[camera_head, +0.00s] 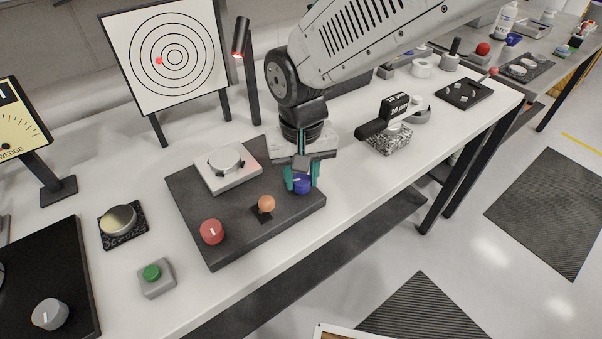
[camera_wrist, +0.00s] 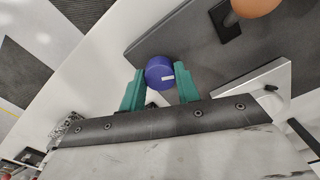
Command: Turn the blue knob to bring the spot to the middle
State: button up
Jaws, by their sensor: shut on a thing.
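The blue knob (camera_head: 302,186) stands at the right end of the dark fixture plate (camera_head: 236,240). My gripper (camera_head: 302,180) points down and its green fingers are shut on the knob's sides. The target board (camera_head: 120,70) with black rings stands behind. The red spot (camera_head: 159,61) lies left of the rings' middle, slightly below it. A red knob (camera_head: 212,232) is at the plate's front left. The mirror mount (camera_head: 229,170) is at the plate's back.
An orange ball-shaped knob (camera_head: 266,203) stands close left of my gripper; it also shows in the wrist view (camera_wrist: 256,6). A green button box (camera_head: 155,277) is at the front left. A black-handled block (camera_head: 390,138) stands to the right. Bare white table lies between it and the plate.

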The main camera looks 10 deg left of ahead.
aim_at(301, 178)
jog(key=shift+m, duration=0.5)
jog(key=o, duration=1)
notch_tip(301, 178, up, 8)
jog(key=shift+f, duration=0.1)
dwell(0.4)
